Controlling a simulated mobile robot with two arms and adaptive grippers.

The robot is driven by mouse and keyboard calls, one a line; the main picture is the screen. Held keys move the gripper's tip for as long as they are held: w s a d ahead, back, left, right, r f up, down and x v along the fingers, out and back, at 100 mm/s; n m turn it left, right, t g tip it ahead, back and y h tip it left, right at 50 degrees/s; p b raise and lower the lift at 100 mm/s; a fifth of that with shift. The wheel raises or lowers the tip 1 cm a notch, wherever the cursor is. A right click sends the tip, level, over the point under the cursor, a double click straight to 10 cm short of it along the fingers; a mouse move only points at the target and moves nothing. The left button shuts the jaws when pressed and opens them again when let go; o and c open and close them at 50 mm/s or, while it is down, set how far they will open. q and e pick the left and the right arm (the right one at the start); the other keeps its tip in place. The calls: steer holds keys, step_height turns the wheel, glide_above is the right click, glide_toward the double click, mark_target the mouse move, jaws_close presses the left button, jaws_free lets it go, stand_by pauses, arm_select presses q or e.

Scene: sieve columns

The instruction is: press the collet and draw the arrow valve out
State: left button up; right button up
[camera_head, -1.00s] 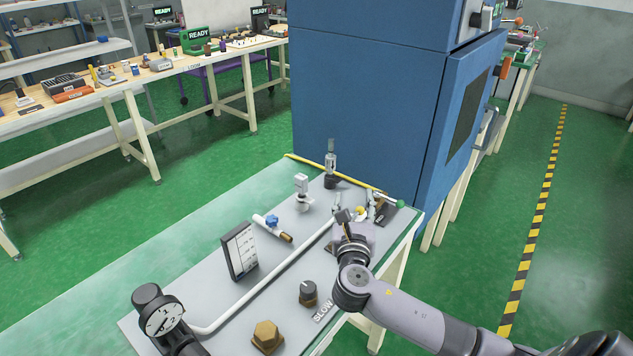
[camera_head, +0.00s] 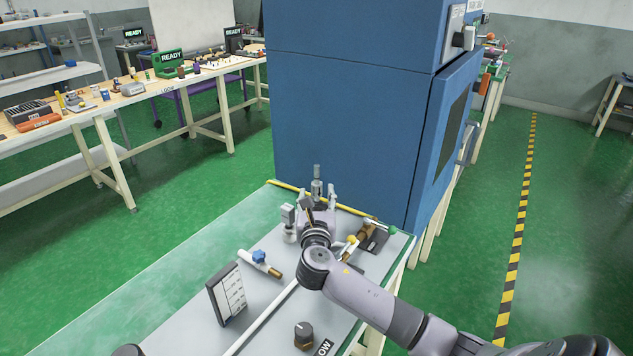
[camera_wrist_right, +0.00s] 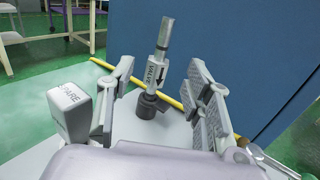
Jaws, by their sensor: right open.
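The arrow valve (camera_wrist_right: 158,68) stands upright in the right wrist view, a grey cylinder with a labelled, black-arrowed body and a narrower top. Its dark round collet base (camera_wrist_right: 148,105) sits on the grey panel. In the head view the valve (camera_head: 316,188) shows just beyond my right gripper (camera_head: 319,193), which partly hides its lower part. In the wrist view my right gripper (camera_wrist_right: 163,75) is open and empty, with one finger on each side of the valve and no visible contact. My left gripper is not in view.
A grey block marked SPARE (camera_wrist_right: 68,108) stands close beside the left finger. A brass fitting (camera_head: 367,229) and yellow knob lie to the right, a blue-handled valve (camera_head: 260,257) to the left. A blue cabinet (camera_head: 350,120) rises behind the bench.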

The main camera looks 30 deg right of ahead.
mark_target(316, 182)
steer(key=x, duration=0.7)
steer(key=shift+w+d, duration=0.2)
steer(key=shift+w, duration=0.05)
jaws_close()
steer(key=c, duration=0.8)
jaws_free()
steer(key=shift+a, duration=0.1)
jaws_close()
